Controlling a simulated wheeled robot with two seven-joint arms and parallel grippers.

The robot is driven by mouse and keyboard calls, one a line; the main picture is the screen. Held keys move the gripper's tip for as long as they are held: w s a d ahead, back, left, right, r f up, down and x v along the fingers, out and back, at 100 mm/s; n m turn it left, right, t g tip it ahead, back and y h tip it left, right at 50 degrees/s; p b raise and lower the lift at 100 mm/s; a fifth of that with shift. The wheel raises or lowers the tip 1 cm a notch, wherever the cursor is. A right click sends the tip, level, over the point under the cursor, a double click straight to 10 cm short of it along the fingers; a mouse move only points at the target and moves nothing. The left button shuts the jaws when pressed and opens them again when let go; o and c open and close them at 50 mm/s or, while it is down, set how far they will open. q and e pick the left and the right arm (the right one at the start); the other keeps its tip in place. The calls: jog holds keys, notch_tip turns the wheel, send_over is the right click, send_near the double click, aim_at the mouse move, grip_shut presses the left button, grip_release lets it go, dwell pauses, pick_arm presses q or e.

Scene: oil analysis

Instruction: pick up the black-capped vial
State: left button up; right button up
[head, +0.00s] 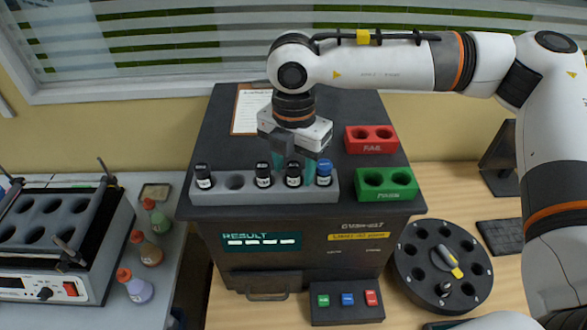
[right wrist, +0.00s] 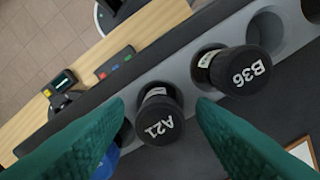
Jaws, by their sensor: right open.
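A grey rack (head: 265,198) on top of the dark analyzer holds three black-capped vials: one at the far left (head: 203,176), one near the middle (head: 263,174) and one right of it (head: 293,174). A blue-capped vial (head: 324,173) stands at the right end. My right gripper (head: 294,160) is open above the rack, pointing down. In the right wrist view its teal fingers lie on either side of the cap marked A21 (right wrist: 160,122), with no grip visible. The cap marked B36 (right wrist: 240,70) is beside the right finger. My left gripper is out of view.
A red FAIL block (head: 371,147) and a green PASS block (head: 386,194) with empty holes sit right of the rack. A clipboard (head: 250,112) lies behind. A round black carousel (head: 440,290) and a button box (head: 347,312) stand on the table below.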

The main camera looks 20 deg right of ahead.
jog(key=shift+f, duration=0.2)
jog(key=c, duration=1.1)
jog(key=shift+o, duration=0.2)
jog(key=shift+r, duration=0.15)
